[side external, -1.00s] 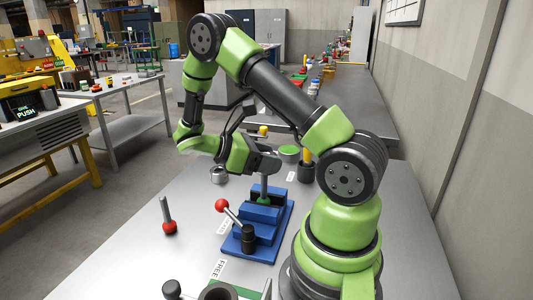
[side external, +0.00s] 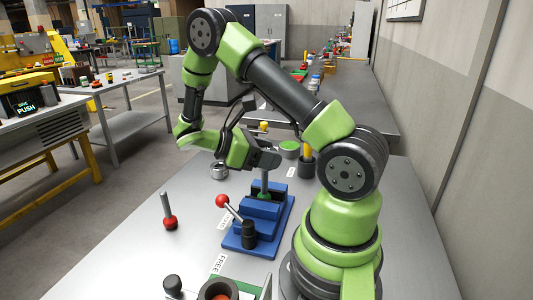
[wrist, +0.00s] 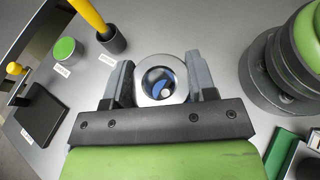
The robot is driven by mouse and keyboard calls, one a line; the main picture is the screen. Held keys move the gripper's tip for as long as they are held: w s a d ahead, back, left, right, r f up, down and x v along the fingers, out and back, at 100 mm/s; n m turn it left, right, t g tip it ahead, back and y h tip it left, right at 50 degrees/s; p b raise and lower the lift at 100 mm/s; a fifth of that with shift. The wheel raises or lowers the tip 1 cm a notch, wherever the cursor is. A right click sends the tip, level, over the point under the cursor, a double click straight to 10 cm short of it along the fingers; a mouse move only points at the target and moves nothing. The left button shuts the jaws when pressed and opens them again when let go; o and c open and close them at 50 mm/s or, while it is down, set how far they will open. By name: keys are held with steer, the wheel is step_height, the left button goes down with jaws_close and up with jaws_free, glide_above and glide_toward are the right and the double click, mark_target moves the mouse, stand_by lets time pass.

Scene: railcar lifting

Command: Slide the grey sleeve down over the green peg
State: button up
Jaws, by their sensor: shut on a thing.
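My gripper (wrist: 160,85) is shut on the grey sleeve (wrist: 141,90), a short metal ring gripped from both sides in the wrist view. Through its bore I see blue and a small pale disc, apparently the top of the green peg (wrist: 165,93), off-centre toward the lower right. In the side external view my gripper (side external: 265,160) is just above the green peg (side external: 264,184), a thin grey upright rod with a green foot on the blue fixture (side external: 268,211). The sleeve is hidden there, so I cannot tell the gap to the rod top.
A red-ball lever (side external: 223,201) rises from the blue fixture's front. A grey rod with a red foot (side external: 168,218) stands to the left. A metal cup (side external: 220,171), a green disc (side external: 289,148) and a yellow-handled tool in a black holder (side external: 306,163) are farther back.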

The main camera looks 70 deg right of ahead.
mark_target(265, 192)
steer(key=shift+w+f, duration=0.1)
steer(key=shift+f, duration=3.8)
stand_by(1.8)
steer(key=o, duration=1.2)
steer(key=shift+w, duration=0.1)
steer(key=v, duration=0.9)
steer(key=shift+w+a+r, duration=0.15)
steer(key=shift+w+r, duration=0.05)
steer(key=shift+r, duration=0.1)
steer(key=s+a+r+m+t+y, duration=0.3)
steer(key=a+r+t, duration=0.2)
steer(key=r+t, duration=0.1)
steer(key=s+a+r+m+t+y, duration=0.3)
steer(key=a+r+m+t, duration=0.1)
steer(key=r+t, duration=0.2)
steer(key=s+a+r+m+t+y, duration=0.3)
steer(key=s+a+r+m+t, duration=0.1)
steer(key=r, duration=0.4)
steer(key=shift+a+r+t+y, duration=0.15)
steer(key=shift+a+t+y, duration=0.25)
steer(key=shift+a+t, duration=0.65)
